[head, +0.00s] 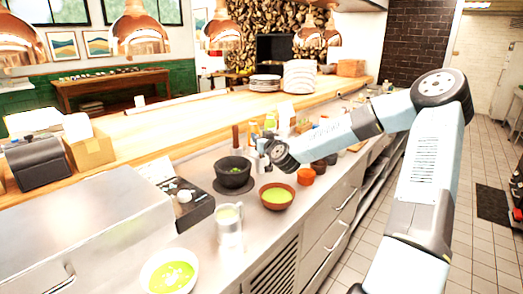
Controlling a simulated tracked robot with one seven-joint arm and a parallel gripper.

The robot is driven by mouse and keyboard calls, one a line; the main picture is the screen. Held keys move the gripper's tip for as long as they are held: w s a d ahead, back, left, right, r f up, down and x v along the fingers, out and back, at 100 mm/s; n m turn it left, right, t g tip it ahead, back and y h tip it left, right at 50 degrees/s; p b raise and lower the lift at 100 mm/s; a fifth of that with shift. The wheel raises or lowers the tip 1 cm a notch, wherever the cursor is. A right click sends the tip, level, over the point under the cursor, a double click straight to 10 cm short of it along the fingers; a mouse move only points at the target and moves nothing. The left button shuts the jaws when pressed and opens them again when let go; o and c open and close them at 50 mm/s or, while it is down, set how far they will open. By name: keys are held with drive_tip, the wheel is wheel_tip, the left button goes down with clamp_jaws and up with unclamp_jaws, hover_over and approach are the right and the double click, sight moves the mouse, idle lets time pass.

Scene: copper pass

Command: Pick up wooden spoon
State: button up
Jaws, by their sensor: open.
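My gripper (267,146) is at the end of my arm, over the steel counter, just right of a black bowl (234,174). Its jaws are small here, and I see nothing held between them. A thin upright brown stick (235,138) shows behind the black bowl, left of my gripper. It may be the wooden spoon's handle, but I cannot tell. No spoon head is clearly visible. My arm hides part of the counter behind it.
A brown bowl of green soup (277,195) and an orange-red container (306,176) stand near my gripper. A metal jug (229,225) and a white soup bowl (169,272) are nearer. Bottles (270,122) stand behind. Copper lamps (139,32) hang above the wooden shelf (150,130).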

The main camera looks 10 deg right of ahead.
drive_tip(key=shift+c, duration=0.5)
clamp_jaws()
